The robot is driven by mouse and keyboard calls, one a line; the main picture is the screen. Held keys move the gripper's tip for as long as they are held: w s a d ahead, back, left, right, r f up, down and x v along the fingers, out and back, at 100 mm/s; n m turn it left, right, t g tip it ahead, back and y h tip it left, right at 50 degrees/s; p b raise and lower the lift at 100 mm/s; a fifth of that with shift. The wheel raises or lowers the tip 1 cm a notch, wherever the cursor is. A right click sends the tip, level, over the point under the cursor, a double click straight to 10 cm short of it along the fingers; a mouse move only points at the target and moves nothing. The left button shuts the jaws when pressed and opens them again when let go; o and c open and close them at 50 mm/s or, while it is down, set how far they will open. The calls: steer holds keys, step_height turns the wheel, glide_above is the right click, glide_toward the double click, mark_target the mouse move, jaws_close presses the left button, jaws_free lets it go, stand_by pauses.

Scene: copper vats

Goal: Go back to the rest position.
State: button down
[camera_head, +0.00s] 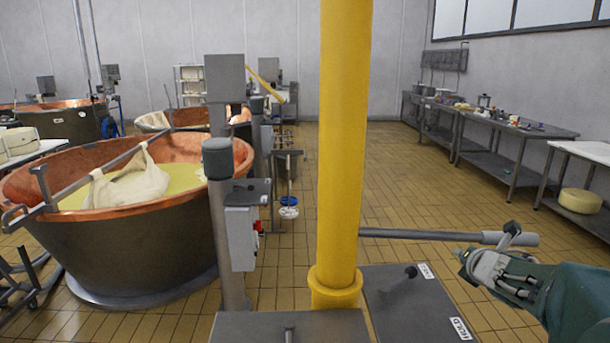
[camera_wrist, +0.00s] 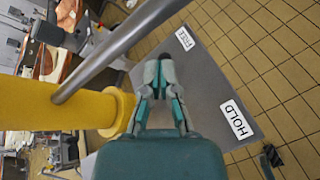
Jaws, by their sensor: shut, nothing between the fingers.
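My gripper (camera_head: 466,256) is at the lower right of the head view, at the end of my teal arm, just below the outer end of a grey lever bar (camera_head: 430,235). In the wrist view my gripper (camera_wrist: 160,72) has its fingers together and holds nothing. The lever bar (camera_wrist: 120,45) crosses that view up and left of the fingers. It runs out sideways from a yellow column (camera_head: 342,150). Whether gripper and bar touch is not clear. Below is a grey plate (camera_head: 400,310) with the labels FREE (camera_head: 426,271) and HOLD (camera_head: 460,328).
A copper vat (camera_head: 110,245) with pale cloth and yellow liquid stands at left. A grey post (camera_head: 228,240) stands beside it. Steel tables (camera_head: 500,128) line the right wall, with a cheese wheel (camera_head: 580,201) below the near one. Tiled floor behind the column is open.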

steer(key=s+a+r+m+g+h, duration=0.1)
steer(key=s+a+r+m+h, duration=0.15)
steer(key=s+m, duration=0.35)
steer(key=s+a+r+m+g+h, duration=0.1)
steer(key=s+a+r+m, duration=0.15)
steer(key=s+m, duration=0.4)
steer(key=s+a+f+m+g+y, duration=0.2)
steer(key=s+a+f+m+g, duration=0.1)
steer(key=s+a+m, duration=0.4)
steer(key=s+a+f+m+g+y, duration=0.2)
steer(key=s+a+f+m, duration=0.3)
steer(key=s, duration=0.6)
steer(key=a+m, duration=0.2)
steer(key=m, duration=0.1)
steer(key=shift+s+a+g+y, duration=0.15)
steer(key=shift+a+g+y, duration=0.05)
steer(key=shift+g+y, duration=0.2)
